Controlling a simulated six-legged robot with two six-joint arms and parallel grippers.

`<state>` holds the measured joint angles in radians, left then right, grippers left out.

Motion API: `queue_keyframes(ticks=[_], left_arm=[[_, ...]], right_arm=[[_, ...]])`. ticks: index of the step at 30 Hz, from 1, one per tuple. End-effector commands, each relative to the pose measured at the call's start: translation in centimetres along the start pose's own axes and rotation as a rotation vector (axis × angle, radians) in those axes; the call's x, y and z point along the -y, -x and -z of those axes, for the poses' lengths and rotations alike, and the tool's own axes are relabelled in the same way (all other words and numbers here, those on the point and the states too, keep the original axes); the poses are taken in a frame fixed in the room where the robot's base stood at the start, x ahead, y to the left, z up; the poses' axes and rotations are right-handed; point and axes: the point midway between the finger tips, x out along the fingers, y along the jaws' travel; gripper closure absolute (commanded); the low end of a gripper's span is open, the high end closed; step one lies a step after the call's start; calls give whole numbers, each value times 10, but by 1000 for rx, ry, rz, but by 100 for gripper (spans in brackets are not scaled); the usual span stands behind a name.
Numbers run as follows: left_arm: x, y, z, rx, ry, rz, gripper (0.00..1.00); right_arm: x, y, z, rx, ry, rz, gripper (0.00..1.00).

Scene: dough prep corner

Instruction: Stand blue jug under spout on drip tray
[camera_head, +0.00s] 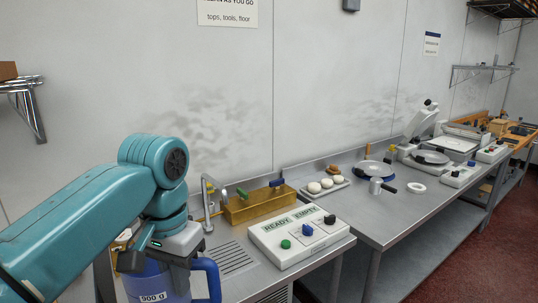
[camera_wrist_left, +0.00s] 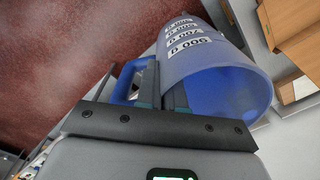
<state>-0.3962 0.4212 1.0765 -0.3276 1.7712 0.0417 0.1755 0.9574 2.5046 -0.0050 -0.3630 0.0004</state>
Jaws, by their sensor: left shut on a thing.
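The blue jug (camera_head: 148,284), with a white "900 g" label and a blue handle (camera_head: 211,278), shows low at the left of the head view, cut by the bottom edge. My left gripper (camera_head: 172,262) is shut on it at the handle side; the fingertips are partly hidden. In the left wrist view the gripper (camera_wrist_left: 162,92) holds the jug (camera_wrist_left: 225,80), whose open mouth shows and looks empty. The metal spout (camera_head: 207,192) rises behind my gripper. The slotted drip tray (camera_head: 232,259) lies in the counter, right of the jug, with nothing on it. My right gripper is not in view.
A white panel (camera_head: 277,250) with "READY" and "EMPTY" labels and several knobs stands right of the drip tray. A brass-coloured bin (camera_head: 258,207) with coloured handles stands behind. Farther right are a tray of dough balls (camera_head: 322,187) and a pan. The steel counter's front is clear.

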Motion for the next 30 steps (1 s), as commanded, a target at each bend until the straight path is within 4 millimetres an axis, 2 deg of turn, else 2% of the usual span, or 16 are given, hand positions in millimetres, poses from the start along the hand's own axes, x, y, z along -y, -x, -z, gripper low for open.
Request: queue_keyframes(ticks=[1,2,8,11,14,19,21,24,26,30], left_arm=[[13,-10,-1,3,30,1,100],[18,-16,-2,5,39,1,100],[35,-50,-9,5,67,2,100],[44,-78,-13,8,84,2,100],[54,-116,-17,9,114,1,100],[66,-206,-30,14,183,0,100],[64,-239,-34,13,207,0,100],[53,-271,-34,9,232,0,100],[46,-283,-28,5,252,0,100],[45,-284,-13,-1,296,1,100]], right_arm=[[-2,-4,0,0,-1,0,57],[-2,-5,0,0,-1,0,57],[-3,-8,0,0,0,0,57],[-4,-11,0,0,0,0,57],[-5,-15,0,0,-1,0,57],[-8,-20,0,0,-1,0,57],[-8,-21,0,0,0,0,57],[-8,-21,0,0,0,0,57],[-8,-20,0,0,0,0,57],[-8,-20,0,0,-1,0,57]])
